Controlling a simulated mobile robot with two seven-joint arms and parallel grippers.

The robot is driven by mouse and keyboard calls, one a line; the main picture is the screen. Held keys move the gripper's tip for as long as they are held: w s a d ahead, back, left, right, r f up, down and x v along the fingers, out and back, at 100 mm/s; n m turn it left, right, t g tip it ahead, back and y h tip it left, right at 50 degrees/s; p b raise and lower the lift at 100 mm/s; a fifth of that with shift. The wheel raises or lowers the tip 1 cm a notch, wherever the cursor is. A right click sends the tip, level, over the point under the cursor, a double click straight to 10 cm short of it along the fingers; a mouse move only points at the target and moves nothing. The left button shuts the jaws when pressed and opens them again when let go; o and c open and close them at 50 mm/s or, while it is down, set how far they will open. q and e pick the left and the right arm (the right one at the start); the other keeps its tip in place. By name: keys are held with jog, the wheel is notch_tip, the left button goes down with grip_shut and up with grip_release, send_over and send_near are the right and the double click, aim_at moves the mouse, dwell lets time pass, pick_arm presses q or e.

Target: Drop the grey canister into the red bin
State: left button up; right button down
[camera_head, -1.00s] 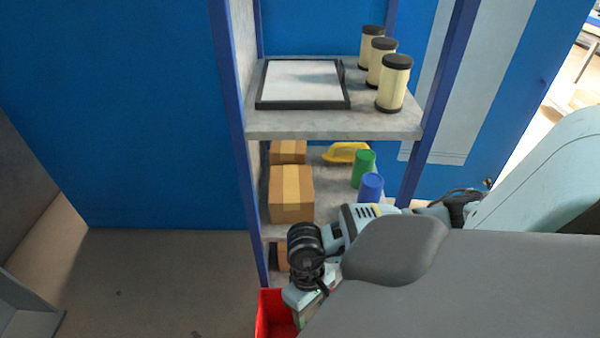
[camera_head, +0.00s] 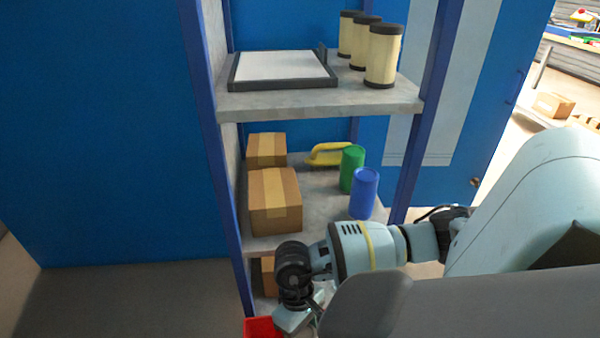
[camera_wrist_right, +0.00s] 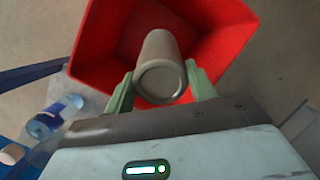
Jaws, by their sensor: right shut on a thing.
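The grey canister (camera_wrist_right: 161,67) is between the fingers of my right gripper (camera_wrist_right: 160,90) in the right wrist view. The gripper is shut on it. The red bin (camera_wrist_right: 228,18) shows behind and below the canister, and the canister lies over the bin's opening in that view. In the head view only a corner of the red bin (camera_head: 262,327) shows at the bottom edge. My right gripper (camera_head: 290,318) is beside that corner there, with its fingers and the canister mostly hidden. My left gripper is not in view.
A blue-post shelf (camera_head: 320,101) stands ahead. It holds a framed tray (camera_head: 285,66), several cream cylinders (camera_head: 384,57), cardboard boxes (camera_head: 275,200), a green can (camera_head: 351,168), a blue can (camera_head: 364,193) and a yellow object (camera_head: 328,154). Grey floor (camera_head: 130,300) is clear at left.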

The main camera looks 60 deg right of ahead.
jog(key=shift+f+b, duration=0.35)
jog(key=shift+f, duration=0.3)
jog(key=shift+f+b, duration=1.25)
jog(key=shift+f, duration=1.1)
